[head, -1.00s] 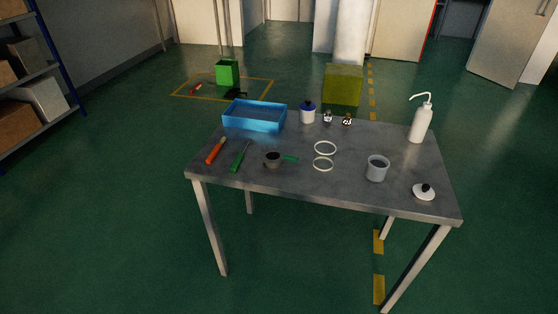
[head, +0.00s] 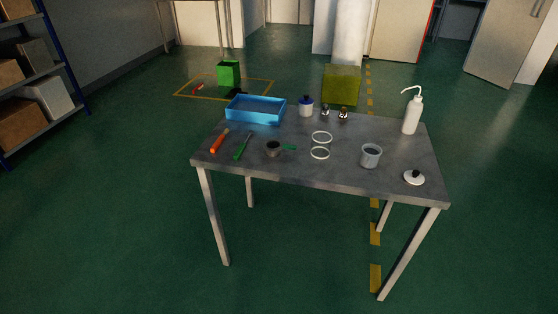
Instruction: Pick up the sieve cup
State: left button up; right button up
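A small dark round cup (head: 273,149) stands near the left front of the grey table (head: 335,176), with a green handle-like piece (head: 290,147) at its right. A grey, open-topped cup (head: 371,155) stands upright at the right front. I cannot tell for certain which of these is the sieve cup. Neither of my grippers shows in the head view, and nothing touches either cup.
Two pale rings (head: 320,153) lie mid-table. A blue tray (head: 255,110), blue-lidded jar (head: 306,106) and small metallic pieces (head: 326,111) stand behind. A white squeeze bottle (head: 412,114) and white lid (head: 414,177) are right; orange-handled (head: 219,141) and green-handled tools (head: 243,146) left. Floor in front is clear.

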aim_at(273, 146)
jog(key=z, duration=0.25)
jog(key=i, duration=1.05)
jog(key=u, duration=0.9)
